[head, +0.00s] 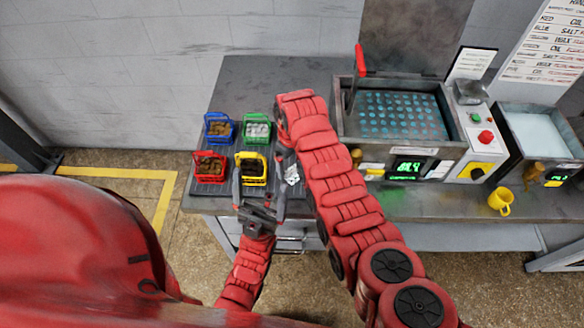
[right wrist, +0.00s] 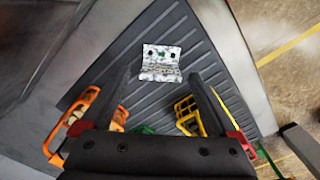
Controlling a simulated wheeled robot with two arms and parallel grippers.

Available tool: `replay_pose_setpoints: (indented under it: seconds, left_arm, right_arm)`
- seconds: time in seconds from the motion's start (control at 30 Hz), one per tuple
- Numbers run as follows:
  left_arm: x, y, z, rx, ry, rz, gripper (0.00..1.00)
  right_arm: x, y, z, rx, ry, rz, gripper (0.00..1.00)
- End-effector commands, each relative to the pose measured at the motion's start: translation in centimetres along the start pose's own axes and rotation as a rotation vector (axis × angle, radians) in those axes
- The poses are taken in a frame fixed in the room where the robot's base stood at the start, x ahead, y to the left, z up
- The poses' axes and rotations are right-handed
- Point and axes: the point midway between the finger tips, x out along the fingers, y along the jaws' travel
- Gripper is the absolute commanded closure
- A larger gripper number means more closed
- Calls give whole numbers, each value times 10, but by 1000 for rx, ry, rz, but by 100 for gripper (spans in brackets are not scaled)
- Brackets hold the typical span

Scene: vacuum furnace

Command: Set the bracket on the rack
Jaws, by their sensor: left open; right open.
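The bracket (right wrist: 161,62) is a small silver angled piece with two dark holes. It lies on a dark ribbed mat (right wrist: 110,75). In the head view the bracket (head: 292,175) is right of the yellow basket. My right gripper (right wrist: 160,82) is open and empty above the mat, with the bracket just beyond and between its fingertips. I cannot tell which thing is the rack.
Blue (head: 219,128), green (head: 257,128) and red (head: 209,167) baskets also stand on the mat. An open tank (head: 395,112) with a teal dotted interior and a red-handled lever (head: 360,62) is at right.

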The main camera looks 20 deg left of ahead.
Motion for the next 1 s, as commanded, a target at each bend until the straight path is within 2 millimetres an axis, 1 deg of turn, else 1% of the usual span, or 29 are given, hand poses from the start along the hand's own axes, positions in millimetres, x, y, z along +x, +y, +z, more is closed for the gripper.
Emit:
replay_pose_setpoints:
  seconds: [0.07, 0.1, 0.33, 0.37, 0.4, 0.6, 1.0]
  left_arm:
    - [-5, 0, 1, 0, 0, 0, 5]
    - [-11, 0, 2, 0, 0, 0, 5]
    - [-30, 2, 5, 0, 0, 0, 5]
    - [-13, 1, 2, 0, -1, 0, 5]
    - [-6, 0, 1, 0, 0, 0, 5]
    - [3, 0, 0, 0, 0, 0, 5]
    - [2, 0, 0, 0, 0, 0, 5]
  right_arm:
    - [-8, 0, 0, 1, 7, 3, 5]
    - [-15, 1, -1, 1, 5, 2, 5]
    - [-67, 1, 0, 3, 7, 4, 5]
    - [-81, 1, 1, 3, 2, 0, 5]
    - [-87, 1, 1, 3, 0, -1, 5]
    - [-96, 0, 1, 2, -2, -1, 5]
    - [-96, 0, 1, 2, -1, 0, 5]
